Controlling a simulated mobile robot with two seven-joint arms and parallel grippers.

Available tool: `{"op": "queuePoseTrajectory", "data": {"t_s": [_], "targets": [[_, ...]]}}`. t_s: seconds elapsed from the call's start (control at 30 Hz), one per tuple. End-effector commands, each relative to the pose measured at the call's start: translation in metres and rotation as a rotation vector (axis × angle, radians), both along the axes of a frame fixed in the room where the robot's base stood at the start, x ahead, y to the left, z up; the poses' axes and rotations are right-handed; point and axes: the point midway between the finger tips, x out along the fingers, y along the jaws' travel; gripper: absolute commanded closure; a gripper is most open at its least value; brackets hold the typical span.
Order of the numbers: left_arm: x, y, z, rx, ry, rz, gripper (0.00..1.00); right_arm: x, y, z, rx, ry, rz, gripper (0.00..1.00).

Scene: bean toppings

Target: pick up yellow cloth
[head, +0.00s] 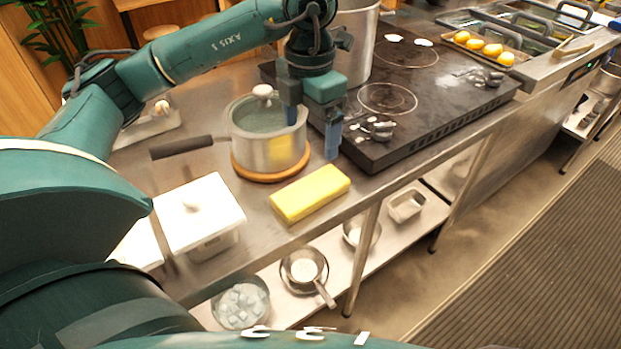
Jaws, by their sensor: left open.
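The yellow cloth (310,194) is a thick, block-like yellow piece lying flat on the steel counter, near its front edge. My left gripper (312,136) comes from above, pointing down, with its blue fingers apart and nothing between them. It is above and behind the cloth, beside the pot, and does not appear to touch the cloth. My right gripper is not in view.
A lidded steel pot (268,148) with a black handle stands on a wooden trivet (244,172) just behind the cloth. A black cooktop (420,115) is to the right. A white-lidded container (198,215) stands left. The lower shelf holds pans and bowls.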

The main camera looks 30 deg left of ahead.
Motion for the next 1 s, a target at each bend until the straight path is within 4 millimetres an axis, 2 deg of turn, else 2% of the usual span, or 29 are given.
{"op": "queuePoseTrajectory", "data": {"t_s": [0.3, 0.57, 0.83, 1.0], "targets": [[-0.001, 0.0, -0.057, 0.0, 0.005, -0.001, 0.11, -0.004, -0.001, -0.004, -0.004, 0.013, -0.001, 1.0], [-0.001, 0.0, -0.079, 0.0, 0.002, -0.001, 0.11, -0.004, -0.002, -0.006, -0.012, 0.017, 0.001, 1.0], [-0.001, 0.0, -0.118, -0.001, 0.003, 0.0, 0.11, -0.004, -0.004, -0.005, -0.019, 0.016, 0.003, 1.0], [-0.001, 0.0, -0.127, -0.002, 0.002, -0.001, 0.11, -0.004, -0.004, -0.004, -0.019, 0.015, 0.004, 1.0]]}}
